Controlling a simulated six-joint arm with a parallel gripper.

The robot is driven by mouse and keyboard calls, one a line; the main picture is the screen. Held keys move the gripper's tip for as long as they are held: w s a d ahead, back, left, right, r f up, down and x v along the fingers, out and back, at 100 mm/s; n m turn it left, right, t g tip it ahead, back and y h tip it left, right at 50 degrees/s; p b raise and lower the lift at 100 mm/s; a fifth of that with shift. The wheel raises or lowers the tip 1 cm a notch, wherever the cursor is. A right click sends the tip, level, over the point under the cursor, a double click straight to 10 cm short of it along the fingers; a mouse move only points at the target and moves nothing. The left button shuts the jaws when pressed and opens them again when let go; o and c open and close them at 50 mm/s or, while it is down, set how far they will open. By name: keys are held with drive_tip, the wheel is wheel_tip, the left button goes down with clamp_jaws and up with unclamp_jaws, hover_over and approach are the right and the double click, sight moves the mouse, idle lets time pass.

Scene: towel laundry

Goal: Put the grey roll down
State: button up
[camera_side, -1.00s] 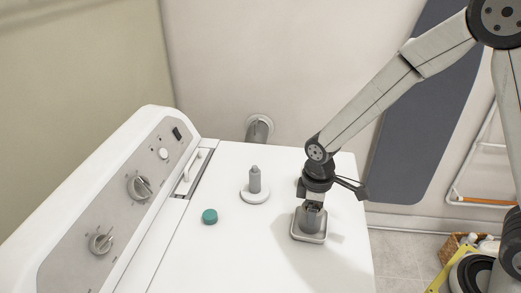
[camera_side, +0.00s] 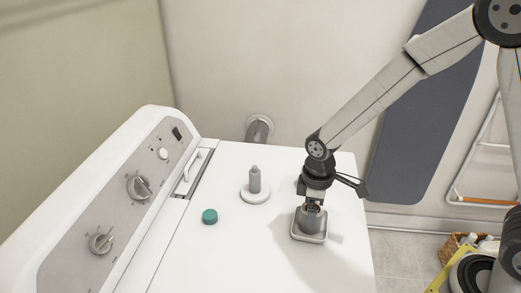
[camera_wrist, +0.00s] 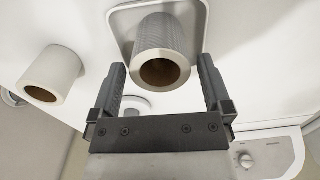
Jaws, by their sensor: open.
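The grey roll (camera_side: 311,222) stands upright in a shallow grey square tray (camera_side: 297,233) on the white machine top. In the wrist view the grey roll (camera_wrist: 170,32) shows its brown hollow core, with the tray rim (camera_wrist: 117,14) around its far end. My gripper (camera_side: 313,203) is just above the roll in the side view. In the wrist view my gripper (camera_wrist: 163,68) is open, one finger to each side of the roll's end, with gaps between. Nothing is held. Part of the roll's top is hidden by the gripper in the side view.
A second, paler roll (camera_wrist: 52,72) shows left in the wrist view. A round white base with a grey post (camera_side: 255,182) and a teal cap (camera_side: 209,216) stand left of the tray. The control panel (camera_side: 125,200) lies far left. The front middle of the top is clear.

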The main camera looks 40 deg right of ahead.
wheel_tip(320, 180, up, 11)
drive_tip(key=shift+r, duration=0.15)
idle(0.5)
idle(0.4)
drive_tip(key=s+d+f+m+t, duration=0.2)
drive_tip(key=s+d+f+m, duration=0.4)
drive_tip(key=s+d+m, duration=0.1)
drive_tip(key=shift+s+d+f+m+t, duration=0.15)
drive_tip(key=shift+d+f+m+t, duration=0.2)
drive_tip(key=shift+m, duration=0.15)
